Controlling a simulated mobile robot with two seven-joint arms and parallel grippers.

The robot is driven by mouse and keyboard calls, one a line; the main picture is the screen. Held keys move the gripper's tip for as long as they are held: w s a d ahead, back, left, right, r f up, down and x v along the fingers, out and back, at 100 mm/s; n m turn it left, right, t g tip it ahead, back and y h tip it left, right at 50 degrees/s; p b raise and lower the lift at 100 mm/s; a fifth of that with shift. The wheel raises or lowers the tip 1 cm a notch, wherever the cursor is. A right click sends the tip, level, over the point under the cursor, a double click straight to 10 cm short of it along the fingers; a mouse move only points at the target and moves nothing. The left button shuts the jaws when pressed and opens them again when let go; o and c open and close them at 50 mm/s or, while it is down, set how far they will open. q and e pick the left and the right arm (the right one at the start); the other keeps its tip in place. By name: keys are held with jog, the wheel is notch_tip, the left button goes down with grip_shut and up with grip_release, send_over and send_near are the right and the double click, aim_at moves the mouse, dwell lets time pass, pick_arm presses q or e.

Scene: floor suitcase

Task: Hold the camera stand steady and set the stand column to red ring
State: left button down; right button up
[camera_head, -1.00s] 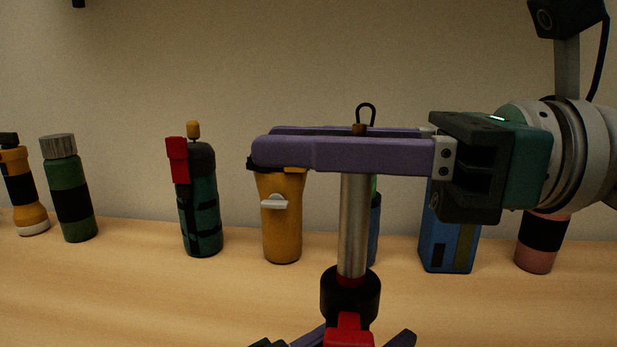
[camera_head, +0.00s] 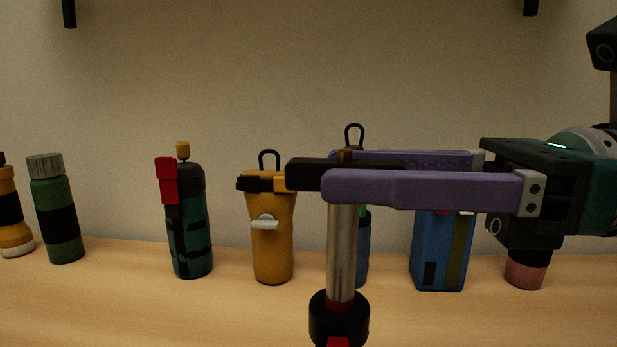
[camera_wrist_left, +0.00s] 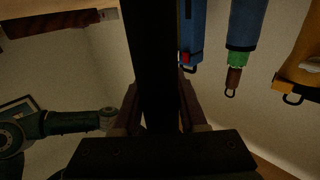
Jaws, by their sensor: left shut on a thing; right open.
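The camera stand has a bare metal column (camera_head: 342,255) rising upright from a black collar (camera_head: 339,316). A red ring (camera_head: 341,303) shows just above the collar, at the column's foot. A black bar (camera_head: 303,174) lies across the column's top. My right gripper (camera_head: 330,172) is open, its purple fingers pointing left, with their tips at the column's top on the near and far sides of the bar. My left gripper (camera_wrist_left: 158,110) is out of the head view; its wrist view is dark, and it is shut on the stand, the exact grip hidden. The stand's legs are out of view.
Several bottles stand along the back of the wooden surface (camera_head: 110,310): a green bottle (camera_head: 58,215), a teal one (camera_head: 190,235), an orange one (camera_head: 272,240) and a blue box-like one (camera_head: 437,255). The wood at front left is clear.

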jog(key=d, duration=0.7)
jog(key=shift+s+d, duration=0.15)
pick_arm(q)
jog(key=shift+c, duration=1.9)
grip_release()
